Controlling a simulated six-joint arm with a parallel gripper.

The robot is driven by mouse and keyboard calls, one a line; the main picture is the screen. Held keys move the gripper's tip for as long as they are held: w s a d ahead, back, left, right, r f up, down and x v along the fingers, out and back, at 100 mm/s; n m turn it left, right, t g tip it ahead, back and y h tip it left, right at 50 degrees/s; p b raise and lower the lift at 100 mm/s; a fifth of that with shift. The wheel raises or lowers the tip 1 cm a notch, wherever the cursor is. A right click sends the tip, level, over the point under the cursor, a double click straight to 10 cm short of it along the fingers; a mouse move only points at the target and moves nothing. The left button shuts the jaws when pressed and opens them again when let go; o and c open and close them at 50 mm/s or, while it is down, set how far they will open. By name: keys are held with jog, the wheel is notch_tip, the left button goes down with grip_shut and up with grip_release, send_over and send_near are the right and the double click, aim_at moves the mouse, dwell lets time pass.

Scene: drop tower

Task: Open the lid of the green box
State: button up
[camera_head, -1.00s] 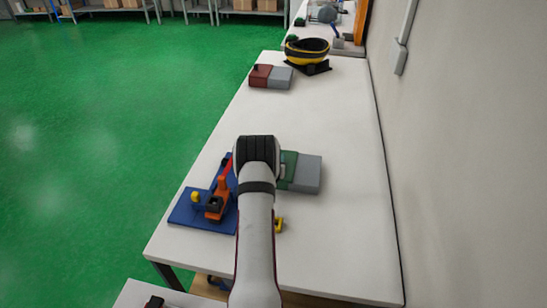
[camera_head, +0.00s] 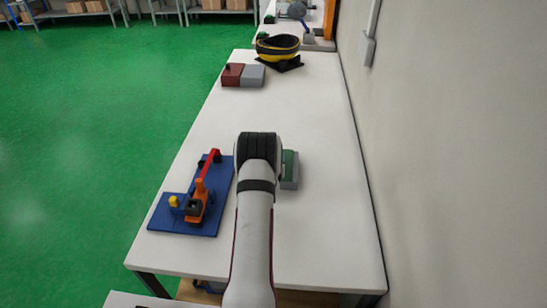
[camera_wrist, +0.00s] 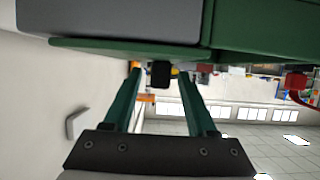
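The green box (camera_head: 290,165) sits on the white table just right of my arm in the head view, mostly hidden by the arm. In the wrist view its green part (camera_wrist: 265,30) fills the top right, with a grey part (camera_wrist: 110,20) beside it at the top left. A small black knob (camera_wrist: 160,75) shows at the edge of the green part, between my fingertips. My gripper (camera_wrist: 160,85) is open, its two teal fingers on either side of the knob with gaps visible. The gripper is hidden behind my arm in the head view.
A blue board with an orange and red model (camera_head: 197,200) lies left of my arm. A red and grey box (camera_head: 243,75) and a yellow and black bowl (camera_head: 278,46) stand farther back. A wall (camera_head: 400,150) runs along the right. The middle of the table (camera_head: 270,110) is clear.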

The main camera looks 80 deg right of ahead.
jog(key=v, duration=1.5)
jog(key=shift+a+r, duration=0.25)
jog(key=shift+a, duration=0.1)
